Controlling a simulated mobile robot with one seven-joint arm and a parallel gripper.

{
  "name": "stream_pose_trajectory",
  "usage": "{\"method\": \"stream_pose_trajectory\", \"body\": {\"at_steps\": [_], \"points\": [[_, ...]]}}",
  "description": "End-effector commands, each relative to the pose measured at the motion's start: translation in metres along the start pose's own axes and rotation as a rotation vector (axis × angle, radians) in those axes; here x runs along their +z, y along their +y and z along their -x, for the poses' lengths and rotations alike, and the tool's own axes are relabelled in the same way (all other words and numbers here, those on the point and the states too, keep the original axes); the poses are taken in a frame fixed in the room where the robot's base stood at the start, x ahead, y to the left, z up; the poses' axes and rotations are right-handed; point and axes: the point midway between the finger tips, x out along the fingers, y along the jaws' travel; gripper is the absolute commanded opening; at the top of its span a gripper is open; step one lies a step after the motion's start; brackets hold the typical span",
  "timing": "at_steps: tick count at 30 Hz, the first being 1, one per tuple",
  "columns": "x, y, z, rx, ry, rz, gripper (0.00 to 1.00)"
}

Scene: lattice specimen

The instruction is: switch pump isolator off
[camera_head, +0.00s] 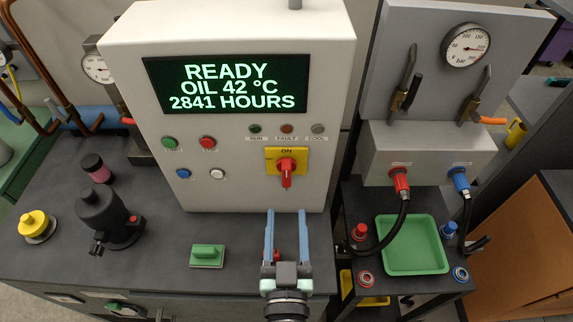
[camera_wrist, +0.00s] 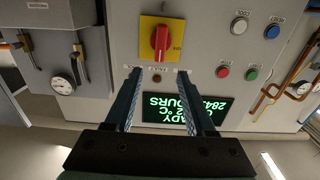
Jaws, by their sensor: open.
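The pump isolator is a red rotary knob (camera_head: 286,166) on a yellow plate (camera_head: 273,153) at the lower right of the grey cabinet front. The plate reads ON above the knob, and the knob's handle stands upright. It also shows upside down in the wrist view as a red knob (camera_wrist: 160,38), upright on its yellow plate (camera_wrist: 149,21). My gripper (camera_head: 286,213) is below and in front of the knob, its two blue fingers apart and empty. In the wrist view my gripper (camera_wrist: 159,73) has its fingertips either side of the knob's line, short of it.
The cabinet's screen (camera_head: 226,85) reads READY, OIL 42 °C, 2841 HOURS. Green, red, blue and white buttons (camera_head: 217,174) sit left of the isolator. Lamps (camera_head: 287,129) are above it. A green block (camera_head: 207,256) and black pump-like part (camera_head: 108,220) stand on the bench; a green tray (camera_head: 413,268) is right.

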Motion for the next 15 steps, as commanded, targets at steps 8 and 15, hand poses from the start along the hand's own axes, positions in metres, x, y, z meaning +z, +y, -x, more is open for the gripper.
{"method": "stream_pose_trajectory", "body": {"at_steps": [8, 15], "points": [[-0.004, 0.0, -0.048, 0.0, 0.002, -0.001, 0.55], [-0.004, 0.001, -0.087, 0.001, 0.002, -0.001, 0.55]]}}
